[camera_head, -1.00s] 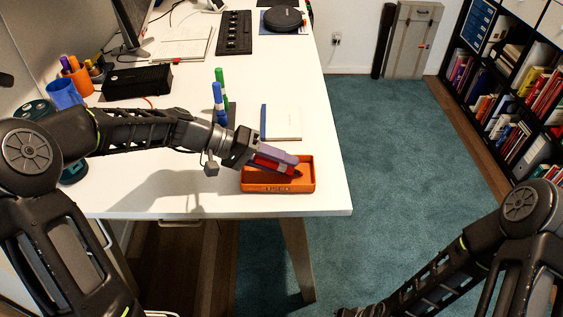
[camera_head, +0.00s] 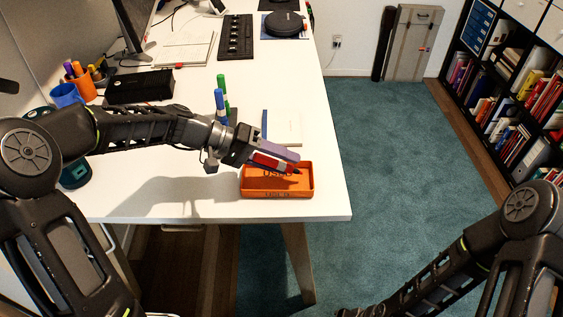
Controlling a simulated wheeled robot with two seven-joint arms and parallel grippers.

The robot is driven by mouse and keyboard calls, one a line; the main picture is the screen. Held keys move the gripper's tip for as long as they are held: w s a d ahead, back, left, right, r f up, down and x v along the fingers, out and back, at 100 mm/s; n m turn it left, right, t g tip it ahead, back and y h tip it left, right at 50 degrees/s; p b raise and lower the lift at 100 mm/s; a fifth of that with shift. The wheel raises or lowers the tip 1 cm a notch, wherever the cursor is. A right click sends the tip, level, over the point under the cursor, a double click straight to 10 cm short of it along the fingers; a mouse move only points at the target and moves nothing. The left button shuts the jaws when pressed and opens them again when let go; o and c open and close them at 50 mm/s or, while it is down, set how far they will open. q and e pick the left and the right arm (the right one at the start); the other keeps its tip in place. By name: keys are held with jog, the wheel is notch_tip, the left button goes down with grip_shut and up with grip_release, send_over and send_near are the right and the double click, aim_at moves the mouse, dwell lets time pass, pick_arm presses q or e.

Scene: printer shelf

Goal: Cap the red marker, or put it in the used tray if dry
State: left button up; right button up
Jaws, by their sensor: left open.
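My left gripper (camera_head: 280,162) is open over the orange tray (camera_head: 278,194) near the desk's front right corner. The lettering "USED" shows inside the tray. A red piece (camera_head: 267,160) lies along the gripper's fingers; I cannot tell whether it is the red marker or part of a finger. A blue marker (camera_head: 219,104) and a green marker (camera_head: 223,84) stand upright behind the gripper. No separate cap can be made out. My right arm reaches down past the bottom edge, and its gripper is not in view.
A black box (camera_head: 140,86), an orange pen cup (camera_head: 80,83) and a blue cup (camera_head: 66,95) stand at the left. The white desk (camera_head: 305,90) ends right of the tray.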

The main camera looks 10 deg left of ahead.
aim_at(282, 163)
pick_arm(q)
jog(key=shift+r+p, duration=1.45)
jog(key=shift+r, duration=1.1)
pick_arm(e)
notch_tip(282, 163, up, 3)
jog(key=shift+r, duration=0.1)
